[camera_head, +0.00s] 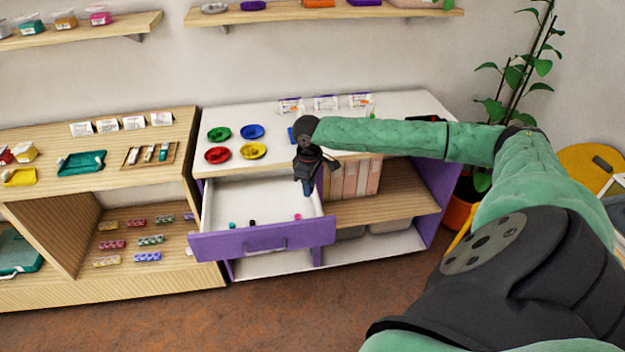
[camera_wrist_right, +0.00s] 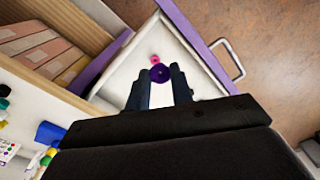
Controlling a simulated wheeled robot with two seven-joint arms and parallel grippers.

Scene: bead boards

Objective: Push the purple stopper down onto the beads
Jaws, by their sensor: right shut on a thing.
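A round purple stopper (camera_wrist_right: 159,74) shows in the wrist view at the tips of my right gripper (camera_wrist_right: 163,84). The fingers are shut on it, one on each side. In the head view my right gripper (camera_head: 307,188) points down over the right side of the open drawer (camera_head: 235,195), and the stopper cannot be made out there. A small pink piece (camera_wrist_right: 155,59) lies just past the stopper and also shows in the drawer in the head view (camera_head: 297,217). I cannot tell what is under the stopper. My left gripper is not in view.
The drawer has a purple front (camera_head: 262,243) and also holds a small teal piece (camera_head: 232,225) and a black piece (camera_head: 251,222). Green (camera_head: 219,134), blue, red and yellow dishes stand on the white counter (camera_head: 225,115). Boxes (camera_head: 355,178) stand right of the drawer.

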